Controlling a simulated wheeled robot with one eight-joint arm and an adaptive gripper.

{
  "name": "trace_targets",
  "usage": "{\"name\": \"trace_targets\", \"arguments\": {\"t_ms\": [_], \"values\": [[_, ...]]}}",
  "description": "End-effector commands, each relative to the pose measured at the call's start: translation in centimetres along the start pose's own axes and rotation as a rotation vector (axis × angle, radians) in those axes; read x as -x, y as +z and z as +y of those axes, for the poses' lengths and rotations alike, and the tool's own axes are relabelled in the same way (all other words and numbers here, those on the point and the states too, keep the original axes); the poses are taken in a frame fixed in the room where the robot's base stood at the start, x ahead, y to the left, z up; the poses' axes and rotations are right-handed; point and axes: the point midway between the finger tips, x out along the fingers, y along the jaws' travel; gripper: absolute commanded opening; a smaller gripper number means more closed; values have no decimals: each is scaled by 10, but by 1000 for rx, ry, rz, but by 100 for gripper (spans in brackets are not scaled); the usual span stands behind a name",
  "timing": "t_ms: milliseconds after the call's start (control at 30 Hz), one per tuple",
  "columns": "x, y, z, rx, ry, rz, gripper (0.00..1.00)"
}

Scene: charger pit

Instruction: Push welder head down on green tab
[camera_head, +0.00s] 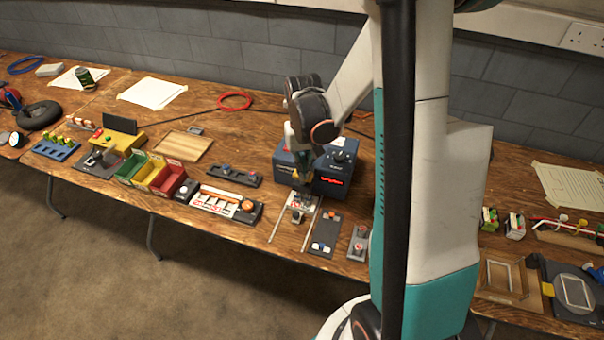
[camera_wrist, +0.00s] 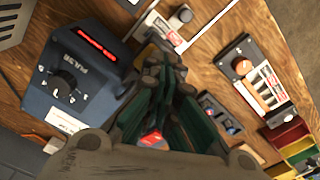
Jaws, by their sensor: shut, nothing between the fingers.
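The welder is a blue box (camera_head: 335,180) with a dial and a red display, at the middle of the bench. In the wrist view its face (camera_wrist: 75,80) reads PULSE. My gripper (camera_wrist: 165,62) is shut and empty, beside the welder's front. A small yellow part (camera_wrist: 147,50) shows behind the fingertips, partly hidden; I cannot tell whether the fingers touch it. In the head view my wrist hides part of the welder front, and yellow (camera_head: 302,180) shows below it. A small dark fixture (camera_head: 297,206) sits on a pale strip in front. I cannot make out the green tab.
A dark panel with buttons (camera_head: 325,235) lies right of the strip. A white-and-orange block (camera_head: 222,203) and a dark button bar (camera_head: 234,175) lie to the left. Green, yellow and red bins (camera_head: 168,180) stand further left. The bench's front edge is close.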

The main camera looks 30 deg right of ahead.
Motion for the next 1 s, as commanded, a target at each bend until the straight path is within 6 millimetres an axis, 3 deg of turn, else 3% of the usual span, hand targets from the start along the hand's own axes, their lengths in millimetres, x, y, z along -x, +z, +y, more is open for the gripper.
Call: {"name": "trace_targets", "arguments": {"t_ms": [1000], "values": [[62,0,0,0,0,0,0]]}}
